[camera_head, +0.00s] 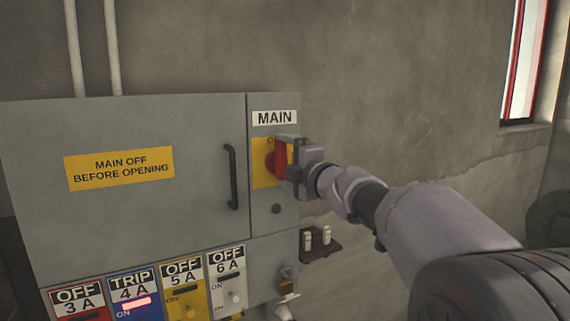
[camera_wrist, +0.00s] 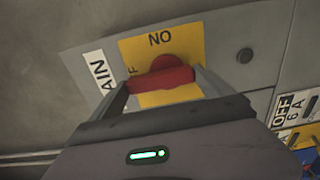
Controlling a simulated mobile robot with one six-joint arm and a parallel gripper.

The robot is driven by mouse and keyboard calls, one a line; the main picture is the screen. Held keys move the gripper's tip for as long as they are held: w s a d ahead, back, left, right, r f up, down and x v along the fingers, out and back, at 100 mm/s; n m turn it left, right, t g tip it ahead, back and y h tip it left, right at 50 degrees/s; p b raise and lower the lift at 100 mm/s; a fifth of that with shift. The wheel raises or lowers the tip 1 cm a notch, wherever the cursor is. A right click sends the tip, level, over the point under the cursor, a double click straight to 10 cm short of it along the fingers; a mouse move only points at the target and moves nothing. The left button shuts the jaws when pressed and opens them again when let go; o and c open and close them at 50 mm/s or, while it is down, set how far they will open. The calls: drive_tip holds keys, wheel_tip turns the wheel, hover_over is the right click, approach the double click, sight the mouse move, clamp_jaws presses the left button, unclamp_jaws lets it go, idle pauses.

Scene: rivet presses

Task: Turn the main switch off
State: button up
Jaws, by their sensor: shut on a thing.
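The main switch is a red rotary handle (camera_head: 279,160) on a yellow plate (camera_head: 262,178), under the MAIN label (camera_head: 275,117) on the grey cabinet. My gripper (camera_head: 290,165) reaches it from the right and partly covers it in the head view. In the wrist view the red handle (camera_wrist: 160,81) lies between my two fingers (camera_wrist: 164,86), one at each end, and they are shut on it. The lettering ON shows on the plate above the handle; an F shows at its left, with the rest of that word hidden.
The cabinet door (camera_head: 120,215) has a black pull handle (camera_head: 232,177) and a yellow "MAIN OFF BEFORE OPENING" sign (camera_head: 119,168). Below are breakers, including 4A marked TRIP (camera_head: 133,279) with a lit red strip. A small dark shelf (camera_head: 320,246) sits right of the cabinet.

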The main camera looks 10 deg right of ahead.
idle(0.3)
drive_tip(key=o, duration=1.1)
drive_tip(key=v, duration=1.7)
drive_tip(key=shift+s, duration=0.15)
drive_tip(key=shift+d, duration=0.1)
drive_tip(key=s+d+f+m+g+h+b, duration=0.2)
drive_tip(key=s+f+m+h+b, duration=0.3)
drive_tip(key=f+m, duration=0.55)
drive_tip(key=s+d+f+m+g+h+b, duration=0.1)
drive_tip(key=s+f+m+g+h+b, duration=0.35)
drive_tip(key=f+m, duration=0.6)
drive_tip(key=s+a+f+m+g+y+b, duration=0.2)
drive_tip(key=s+a+f, duration=0.3)
drive_tip(key=s+f, duration=0.3)
drive_tip(key=s+a+f+m+g+y+b, duration=0.1)
drive_tip(key=s+a+f+m+g+y, duration=0.2)
drive_tip(key=s+a+f, duration=0.3)
wheel_tip(320, 180, down, 4)
drive_tip(key=s+y, duration=0.1)
drive_tip(key=s, duration=0.1)
drive_tip(key=shift+s+a+b, duration=0.25)
drive_tip(key=shift+s+b, duration=0.15)
